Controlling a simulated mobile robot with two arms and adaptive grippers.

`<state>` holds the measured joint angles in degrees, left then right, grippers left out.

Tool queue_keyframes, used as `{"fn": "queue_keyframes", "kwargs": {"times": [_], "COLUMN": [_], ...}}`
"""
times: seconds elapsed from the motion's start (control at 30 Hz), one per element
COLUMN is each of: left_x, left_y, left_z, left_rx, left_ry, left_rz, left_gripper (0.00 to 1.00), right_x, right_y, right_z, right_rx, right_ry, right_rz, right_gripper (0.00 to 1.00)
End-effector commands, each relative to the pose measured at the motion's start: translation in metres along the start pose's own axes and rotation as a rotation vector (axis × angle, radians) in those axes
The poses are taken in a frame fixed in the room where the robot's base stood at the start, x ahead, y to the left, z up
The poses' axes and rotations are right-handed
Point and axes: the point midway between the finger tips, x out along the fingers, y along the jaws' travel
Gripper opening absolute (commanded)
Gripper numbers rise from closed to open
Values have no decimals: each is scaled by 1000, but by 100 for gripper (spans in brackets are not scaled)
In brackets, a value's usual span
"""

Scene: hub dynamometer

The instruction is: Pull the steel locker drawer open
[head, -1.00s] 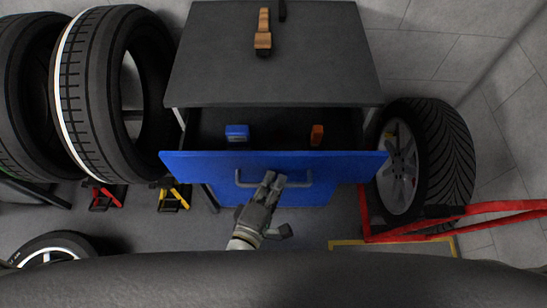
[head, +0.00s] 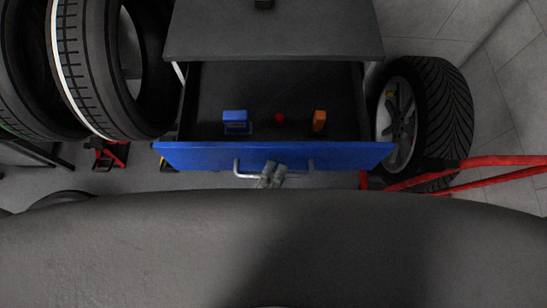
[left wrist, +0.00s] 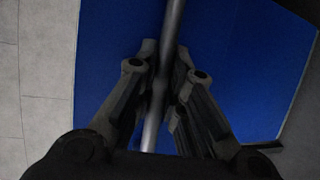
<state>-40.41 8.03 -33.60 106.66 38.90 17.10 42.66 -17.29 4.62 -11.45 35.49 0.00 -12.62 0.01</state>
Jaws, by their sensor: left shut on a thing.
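The steel locker (head: 275,30) has a dark grey top and a blue-fronted drawer (head: 205,156) that stands well out from it. The drawer's silver bar handle (head: 240,171) runs along the front face. My left gripper (head: 270,172) is shut on the handle near its middle. In the left wrist view the gripper's fingers (left wrist: 160,75) close on both sides of the handle bar (left wrist: 172,25), with the blue front behind. My right gripper is not in view.
Inside the drawer lie a blue item (head: 236,121), an orange item (head: 319,120) and a small red item (head: 280,117). Tyres (head: 95,65) stand at left. A wheel (head: 432,110) and red tubing (head: 465,170) are close at right.

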Motion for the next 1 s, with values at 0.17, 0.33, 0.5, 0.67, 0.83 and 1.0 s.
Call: {"fn": "queue_keyframes", "kwargs": {"times": [0.17, 0.33, 0.5, 0.67, 0.83, 1.0], "left_x": [0, 0, -4, -26, -64, -96], "left_y": [-1, 0, 0, -1, -2, -1], "left_z": [0, 0, 0, 0, 1, 1], "left_rx": [0, 0, 0, 1, 2, 1], "left_ry": [-1, -1, -1, -3, -5, -4], "left_rz": [-2, -1, -2, -4, -7, -6], "left_gripper": [21, 21, 21, 21, 21, 21], "right_x": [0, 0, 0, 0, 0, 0], "right_y": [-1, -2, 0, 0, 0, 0], "right_z": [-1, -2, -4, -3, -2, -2], "right_rx": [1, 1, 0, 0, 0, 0], "right_ry": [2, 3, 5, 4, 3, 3], "right_rz": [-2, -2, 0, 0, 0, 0], "right_gripper": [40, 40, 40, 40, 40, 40]}}
